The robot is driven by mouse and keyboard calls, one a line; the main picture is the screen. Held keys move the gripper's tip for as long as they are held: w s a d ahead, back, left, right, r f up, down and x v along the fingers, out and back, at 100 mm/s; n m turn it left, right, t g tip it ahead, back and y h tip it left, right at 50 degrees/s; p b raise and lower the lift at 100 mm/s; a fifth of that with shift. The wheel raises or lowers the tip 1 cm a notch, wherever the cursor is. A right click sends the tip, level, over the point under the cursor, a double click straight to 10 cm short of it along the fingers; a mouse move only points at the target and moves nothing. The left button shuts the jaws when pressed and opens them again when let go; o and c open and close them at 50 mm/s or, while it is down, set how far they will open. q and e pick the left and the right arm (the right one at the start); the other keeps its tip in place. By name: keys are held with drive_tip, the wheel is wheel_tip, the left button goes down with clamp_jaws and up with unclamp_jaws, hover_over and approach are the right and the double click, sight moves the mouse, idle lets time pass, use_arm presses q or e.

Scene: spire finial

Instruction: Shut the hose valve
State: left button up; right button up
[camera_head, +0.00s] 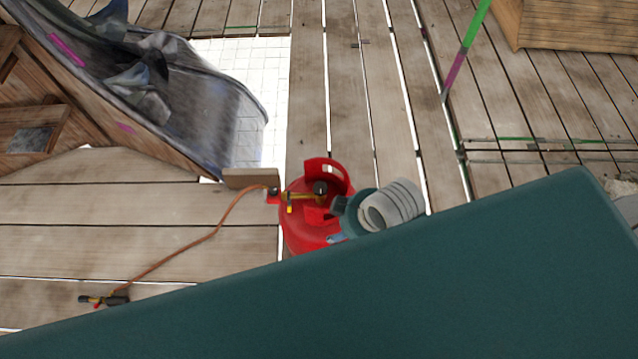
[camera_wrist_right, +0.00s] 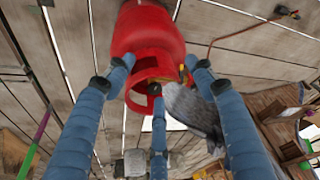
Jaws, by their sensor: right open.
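A red gas cylinder (camera_head: 305,232) stands on the plank deck in the middle of the head view, with a red collar around its top. A brass-yellow valve fitting (camera_head: 298,196) with a short yellow lever sits inside the collar; an orange hose (camera_head: 215,232) runs from its left side. My right gripper (camera_head: 343,214) is at the cylinder's right side. In the right wrist view the blue fingers of the right gripper (camera_wrist_right: 157,75) are spread around the red collar (camera_wrist_right: 148,88); contact cannot be told. The yellow fitting (camera_wrist_right: 184,76) is partly hidden by a finger. My left gripper is out of view.
The hose ends at a small torch (camera_head: 105,300) on the planks at the left. A wooden block (camera_head: 250,178) stands beside the cylinder. A sloped dark sheet (camera_head: 210,115) with crumpled cloth lies upper left. A wooden box (camera_head: 575,25) stands upper right. Planks have gaps.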

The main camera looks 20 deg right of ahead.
drive_tip(key=w+a+f+n+g, duration=0.1)
drive_tip(key=w+a+f+n, duration=0.1)
drive_tip(key=w+a+n, duration=0.35)
drive_tip(key=n+g+h, duration=0.2)
drive_tip(key=n, duration=0.5)
hover_over(319, 188)
wheel_tip(319, 188, down, 2)
drive_tip(key=f, duration=0.1)
wheel_tip(319, 188, down, 10)
drive_tip(key=shift+r+b, duration=0.1)
drive_tip(key=shift+b, duration=0.55)
drive_tip(key=c, duration=1.1)
